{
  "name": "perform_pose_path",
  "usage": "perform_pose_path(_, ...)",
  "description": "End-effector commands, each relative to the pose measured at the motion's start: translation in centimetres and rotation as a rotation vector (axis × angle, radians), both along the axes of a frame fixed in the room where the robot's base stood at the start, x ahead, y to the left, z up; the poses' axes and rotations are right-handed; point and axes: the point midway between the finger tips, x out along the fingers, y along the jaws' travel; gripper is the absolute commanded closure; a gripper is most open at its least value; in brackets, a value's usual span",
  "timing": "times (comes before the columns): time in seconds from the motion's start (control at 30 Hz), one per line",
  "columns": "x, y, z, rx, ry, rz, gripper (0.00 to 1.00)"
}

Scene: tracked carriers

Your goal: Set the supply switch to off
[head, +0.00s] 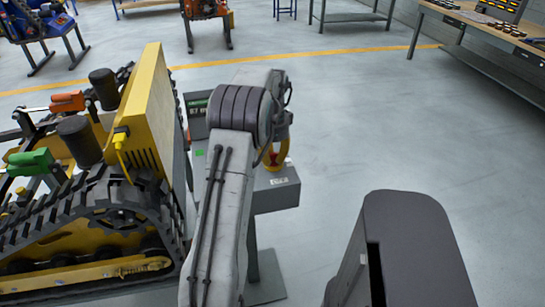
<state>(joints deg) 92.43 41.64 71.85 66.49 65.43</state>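A grey control box (283,190) on a stand is right of the yellow machine, partly behind my arm. A round yellow part with red on it (276,155) shows on the box just right of my arm's elbow. It looks like the supply switch, but my arm covers part of it and I cannot tell its setting. My forearm runs up from the bottom to a thick dark joint and bends down beyond it toward the box. My gripper is hidden behind my arm, so I cannot see whether it touches the switch.
A tracked carrier (90,235) with a tall yellow panel (140,110) stands close on the left. A green mark (198,152) shows on the box's left part. A workbench (490,40) stands at the far right.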

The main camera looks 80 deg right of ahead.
Motion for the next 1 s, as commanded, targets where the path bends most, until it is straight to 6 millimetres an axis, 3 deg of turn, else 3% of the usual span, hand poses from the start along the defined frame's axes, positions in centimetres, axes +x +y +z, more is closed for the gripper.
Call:
perform_pose_path(0.13, -0.01, 0.02, 0.01, 0.001, 0.0, 0.0, 1.0)
perform_pose_path(0.57, -0.04, 0.04, 0.05, 0.001, -0.001, 0.038, 1.0)
perform_pose_path(1.0, -0.24, 0.09, 0.12, 0.004, -0.001, 0.372, 1.0)
